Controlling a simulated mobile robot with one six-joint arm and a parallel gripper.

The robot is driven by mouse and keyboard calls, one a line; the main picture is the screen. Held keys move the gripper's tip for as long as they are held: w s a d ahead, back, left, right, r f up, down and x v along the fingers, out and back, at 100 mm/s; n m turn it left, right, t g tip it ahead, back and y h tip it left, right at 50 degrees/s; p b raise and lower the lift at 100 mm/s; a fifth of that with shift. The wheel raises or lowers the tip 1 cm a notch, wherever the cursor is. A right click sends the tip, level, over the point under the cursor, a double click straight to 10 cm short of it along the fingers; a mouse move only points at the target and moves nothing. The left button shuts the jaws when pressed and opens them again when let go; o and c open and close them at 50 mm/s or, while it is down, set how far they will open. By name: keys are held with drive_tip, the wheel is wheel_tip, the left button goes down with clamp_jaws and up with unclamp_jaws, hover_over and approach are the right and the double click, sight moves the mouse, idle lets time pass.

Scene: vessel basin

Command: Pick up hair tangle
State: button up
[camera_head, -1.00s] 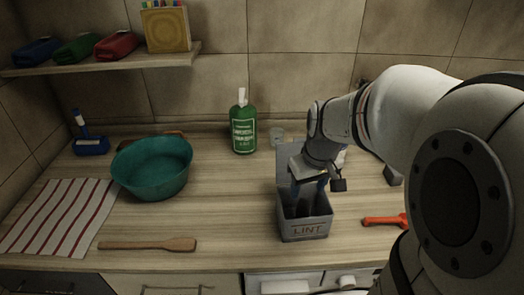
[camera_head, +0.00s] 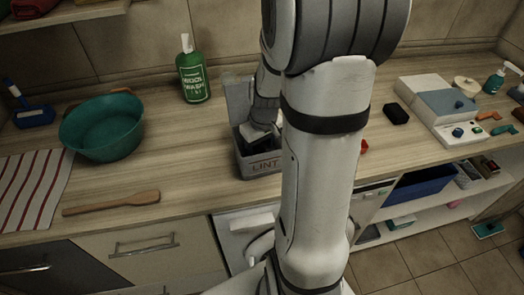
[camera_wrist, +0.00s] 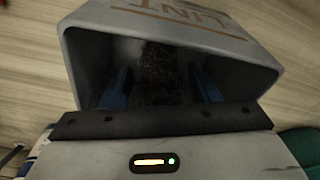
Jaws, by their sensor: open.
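The hair tangle (camera_wrist: 160,78) is a dark, fuzzy clump inside the grey LINT bin. In the wrist view it lies between the two blue fingers of my gripper (camera_wrist: 163,88). The fingers stand apart on either side of it, and I cannot tell whether they touch it. The LINT bin (camera_head: 262,164) stands upright on the wooden counter, and its rim also shows in the wrist view (camera_wrist: 72,60). In the head view my gripper (camera_head: 260,138) is down at the bin's opening, its fingertips hidden inside. The tangle is hidden in the head view.
A teal basin (camera_head: 103,128), a green wool wash bottle (camera_head: 193,72) and a wooden spatula (camera_head: 110,203) are on the counter left of the bin. A white-and-blue device (camera_head: 443,105) stands at the right. The counter between the basin and the bin is mostly clear.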

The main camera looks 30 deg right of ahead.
drive_tip(key=shift+c, duration=0.2)
drive_tip(key=c, duration=1)
